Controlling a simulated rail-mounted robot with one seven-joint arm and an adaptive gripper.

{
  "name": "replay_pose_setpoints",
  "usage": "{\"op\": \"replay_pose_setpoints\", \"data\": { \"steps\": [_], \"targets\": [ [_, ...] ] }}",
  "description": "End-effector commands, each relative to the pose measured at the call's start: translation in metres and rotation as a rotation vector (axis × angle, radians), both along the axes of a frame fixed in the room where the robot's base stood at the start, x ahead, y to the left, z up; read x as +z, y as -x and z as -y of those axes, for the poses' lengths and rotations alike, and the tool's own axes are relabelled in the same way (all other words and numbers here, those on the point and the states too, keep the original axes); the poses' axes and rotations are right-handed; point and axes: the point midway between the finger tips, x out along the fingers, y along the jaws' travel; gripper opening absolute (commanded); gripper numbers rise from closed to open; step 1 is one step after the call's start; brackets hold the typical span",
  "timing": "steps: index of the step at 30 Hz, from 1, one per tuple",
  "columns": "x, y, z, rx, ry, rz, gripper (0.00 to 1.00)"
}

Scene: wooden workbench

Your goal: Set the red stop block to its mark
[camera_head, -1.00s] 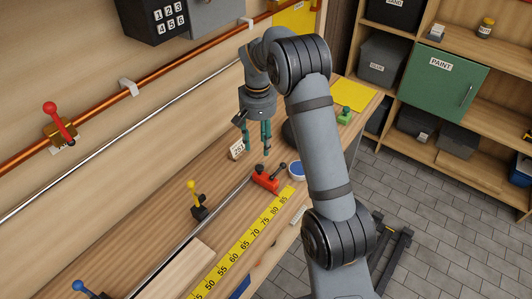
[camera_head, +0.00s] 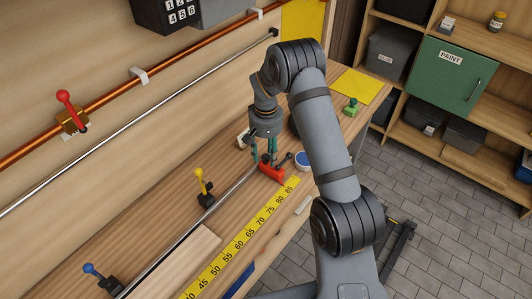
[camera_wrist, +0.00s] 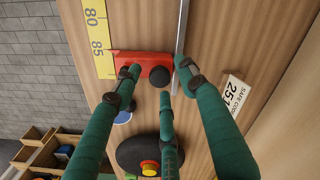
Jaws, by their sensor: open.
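The red stop block (camera_head: 271,173) sits on the bench at the metal rod (camera_head: 232,187), beside the 85 end of the yellow measuring tape (camera_head: 255,226). It has a dark lever knob. In the wrist view my gripper's fingertips (camera_wrist: 160,74) spread around the block's knob end. Whether they touch it I cannot tell.
A yellow-handled clamp (camera_head: 204,188) and a blue-handled one (camera_head: 102,279) stand along the rod. A safe-code card (camera_wrist: 236,96), a black dome with a red-and-yellow button (camera_wrist: 150,166) and a round blue-rimmed dish (camera_head: 304,158) are near the block. A board (camera_head: 180,262) lies beside the rod.

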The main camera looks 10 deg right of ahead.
Motion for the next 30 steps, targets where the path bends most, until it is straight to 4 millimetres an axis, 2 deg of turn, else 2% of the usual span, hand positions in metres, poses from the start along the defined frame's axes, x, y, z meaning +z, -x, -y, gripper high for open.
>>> {"op": "replay_pose_setpoints", "data": {
  "steps": [22, 30],
  "targets": [
    [0.0004, 0.0001, 0.0000, 0.000, 0.000, 0.000, 0.01],
    [0.0005, 0.0000, 0.0000, 0.000, 0.000, 0.000, 0.00]
  ]
}}
